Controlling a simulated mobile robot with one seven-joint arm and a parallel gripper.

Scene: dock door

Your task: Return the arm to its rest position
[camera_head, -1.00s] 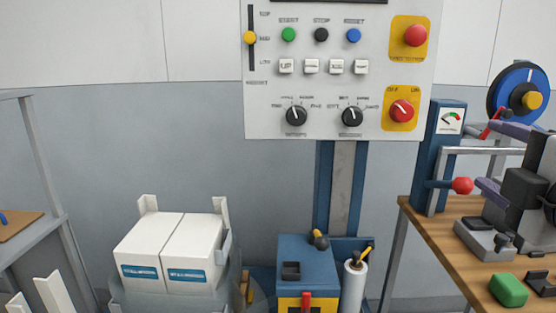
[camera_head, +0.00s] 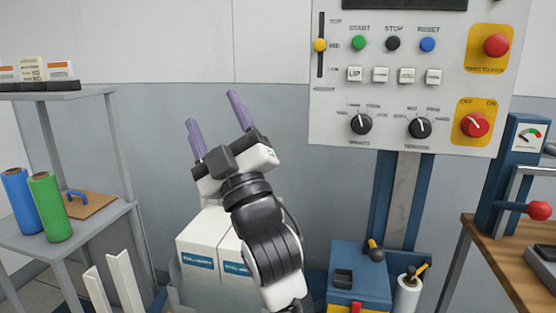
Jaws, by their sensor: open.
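My gripper (camera_head: 215,125) is raised in the middle left of the head view, with its two purple fingers spread apart and nothing between them. My arm comes up from the bottom of the view in front of the white boxes (camera_head: 197,257) and hides part of them. The gripper shows against the grey wall, left of the control panel (camera_head: 400,80), and does not overlap the panel.
A blue box (camera_head: 360,275) and a white roll (camera_head: 407,295) stand below the panel. A shelf (camera_head: 75,94) at left bears a blue roll (camera_head: 18,200) and a green roll (camera_head: 50,208). A wooden bench (camera_head: 497,265) is at right.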

